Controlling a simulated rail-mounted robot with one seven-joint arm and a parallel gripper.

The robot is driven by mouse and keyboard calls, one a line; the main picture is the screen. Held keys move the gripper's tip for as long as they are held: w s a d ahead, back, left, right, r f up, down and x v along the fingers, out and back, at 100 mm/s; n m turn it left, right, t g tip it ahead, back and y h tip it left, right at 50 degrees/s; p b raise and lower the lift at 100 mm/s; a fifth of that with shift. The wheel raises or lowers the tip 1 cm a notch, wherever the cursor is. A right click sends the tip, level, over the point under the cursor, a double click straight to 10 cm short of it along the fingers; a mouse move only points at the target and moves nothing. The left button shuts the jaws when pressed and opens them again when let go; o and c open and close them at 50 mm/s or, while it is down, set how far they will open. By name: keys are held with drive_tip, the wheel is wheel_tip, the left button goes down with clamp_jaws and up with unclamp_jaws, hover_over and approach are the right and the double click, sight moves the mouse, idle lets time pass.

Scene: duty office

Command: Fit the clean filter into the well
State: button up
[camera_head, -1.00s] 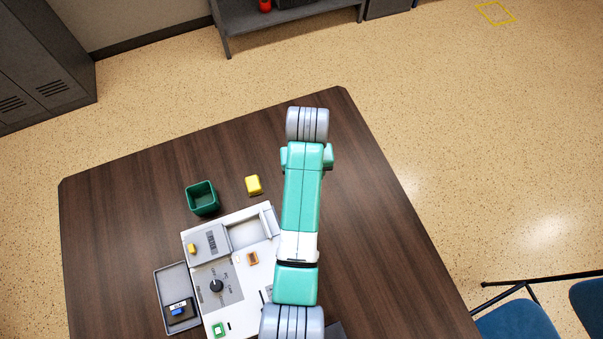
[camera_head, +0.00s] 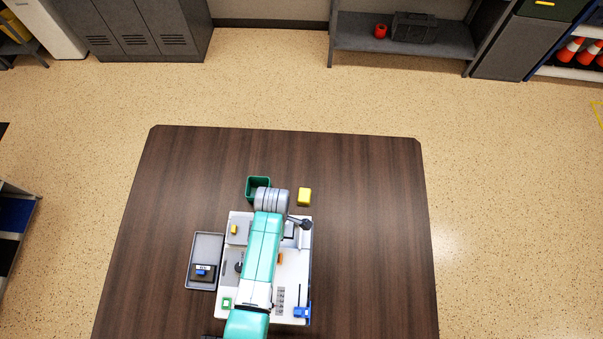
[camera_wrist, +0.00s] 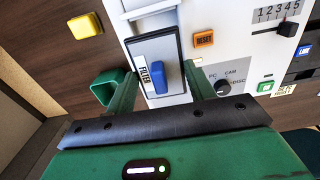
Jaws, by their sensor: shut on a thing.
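The filter is a dark grey plate (camera_wrist: 172,47) with a blue handle and a white FILTER label, seen in the wrist view. My gripper (camera_wrist: 161,72) is shut on it, one green finger at each side. The filter lies over the well area of the white console (camera_wrist: 228,52), left of the orange RESET button. The well's opening is covered by the filter in this view, so I cannot tell whether the filter is seated or just above. In the head view my arm hides the gripper and most of the well.
A grey tray (camera_head: 205,247) left of the console holds a dark block with a blue top (camera_head: 202,271). A green bin (camera_head: 257,182) and a yellow block (camera_head: 305,196) stand behind the console. The brown table (camera_head: 370,230) is clear to the right.

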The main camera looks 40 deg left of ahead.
drive_tip(key=shift+s, duration=0.15)
wheel_tip(320, 180, down, 7)
drive_tip(key=b, duration=0.7)
drive_tip(key=shift+r, duration=0.1)
idle(0.5)
drive_tip(key=shift+f+b, duration=1.05)
drive_tip(key=shift+f, duration=0.65)
idle(0.4)
